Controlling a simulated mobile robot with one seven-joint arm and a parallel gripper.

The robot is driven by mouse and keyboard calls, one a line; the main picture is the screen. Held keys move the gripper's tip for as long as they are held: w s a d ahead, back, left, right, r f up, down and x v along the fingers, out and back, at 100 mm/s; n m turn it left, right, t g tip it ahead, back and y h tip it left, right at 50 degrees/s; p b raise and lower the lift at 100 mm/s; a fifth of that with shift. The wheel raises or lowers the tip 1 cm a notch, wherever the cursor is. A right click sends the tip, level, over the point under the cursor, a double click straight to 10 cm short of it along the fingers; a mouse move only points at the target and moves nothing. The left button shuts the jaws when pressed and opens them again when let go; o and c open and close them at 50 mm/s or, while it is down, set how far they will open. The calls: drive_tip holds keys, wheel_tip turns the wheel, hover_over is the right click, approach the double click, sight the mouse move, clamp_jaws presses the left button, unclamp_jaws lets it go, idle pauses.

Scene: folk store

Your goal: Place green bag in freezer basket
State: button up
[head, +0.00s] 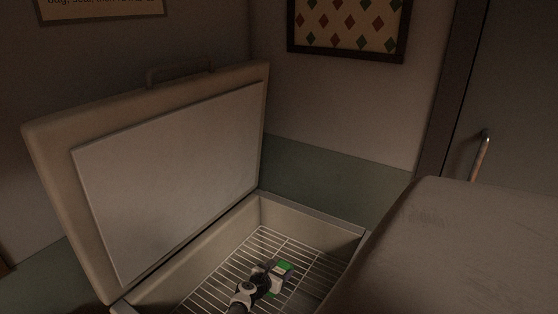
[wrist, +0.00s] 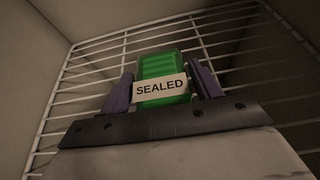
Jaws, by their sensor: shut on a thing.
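The green bag (head: 284,266) is between the fingers of my gripper (head: 279,272), inside the open chest freezer. In the wrist view the green bag (wrist: 158,66) carries a white label reading "SEALED". The purple fingers of my gripper (wrist: 160,88) are shut on its two sides. The white wire freezer basket (head: 225,270) lies inside the freezer, and its bars (wrist: 90,60) show behind and around the bag. I cannot tell whether the bag touches the bars. The bag's underside is hidden.
The freezer lid (head: 170,170) stands open at the left and back. The freezer's rim (head: 315,215) and walls surround the basket. A large grey-brown rounded surface (head: 450,250) stands close on the right. A door with a handle (head: 481,155) is at the far right.

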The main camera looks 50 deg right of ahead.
drive_tip(key=shift+f, duration=0.2)
drive_tip(key=o, duration=1)
drive_tip(key=shift+r, duration=0.1)
drive_tip(key=shift+o, duration=0.2)
drive_tip(key=shift+r, duration=0.1)
